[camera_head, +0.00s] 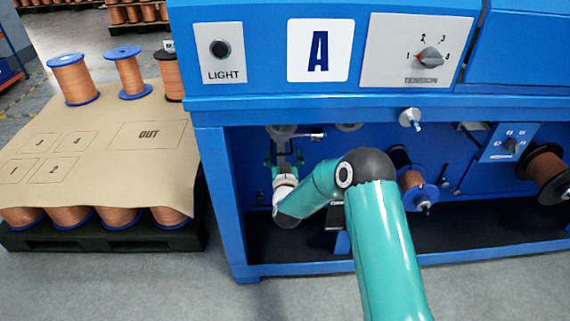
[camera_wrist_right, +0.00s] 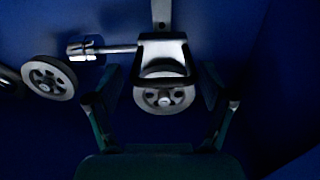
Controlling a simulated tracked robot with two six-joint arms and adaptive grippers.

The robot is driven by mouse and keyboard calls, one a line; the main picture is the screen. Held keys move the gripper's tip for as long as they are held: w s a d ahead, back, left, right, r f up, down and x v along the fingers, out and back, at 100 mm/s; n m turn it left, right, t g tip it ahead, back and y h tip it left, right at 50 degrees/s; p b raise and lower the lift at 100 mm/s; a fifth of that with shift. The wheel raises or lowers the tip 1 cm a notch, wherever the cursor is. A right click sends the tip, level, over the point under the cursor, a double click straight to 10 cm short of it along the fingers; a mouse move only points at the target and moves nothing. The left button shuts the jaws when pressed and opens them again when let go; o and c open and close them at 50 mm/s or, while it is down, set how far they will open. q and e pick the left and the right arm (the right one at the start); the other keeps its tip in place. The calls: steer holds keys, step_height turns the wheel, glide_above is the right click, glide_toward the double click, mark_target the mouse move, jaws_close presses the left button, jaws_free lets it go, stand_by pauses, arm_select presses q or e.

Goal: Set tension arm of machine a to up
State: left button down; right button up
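Machine A (camera_head: 215,105) is the blue machine with the "A" plate (camera_head: 320,50). My right arm reaches into its lower bay, and my right gripper (camera_head: 285,160) is under a grey metal part, which I take for the tension arm (camera_head: 282,131). In the right wrist view, the tension arm's bracket (camera_wrist_right: 163,50) carries a pulley wheel (camera_wrist_right: 165,97), with a rod to its left. My right gripper (camera_wrist_right: 162,88) is open, one finger on each side of the wheel with visible gaps. My left gripper is not in view.
A tension dial (camera_head: 431,57) and LIGHT switch (camera_head: 220,49) are on the front panel. A second wheel (camera_wrist_right: 48,78) is left of the rod. A copper spool (camera_head: 412,181) sits in the bay right of my forearm. A spool pallet (camera_head: 120,235) stands left.

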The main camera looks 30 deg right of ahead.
steer(key=v, duration=1.1)
steer(key=shift+s, duration=0.35)
steer(key=shift+a, duration=0.1)
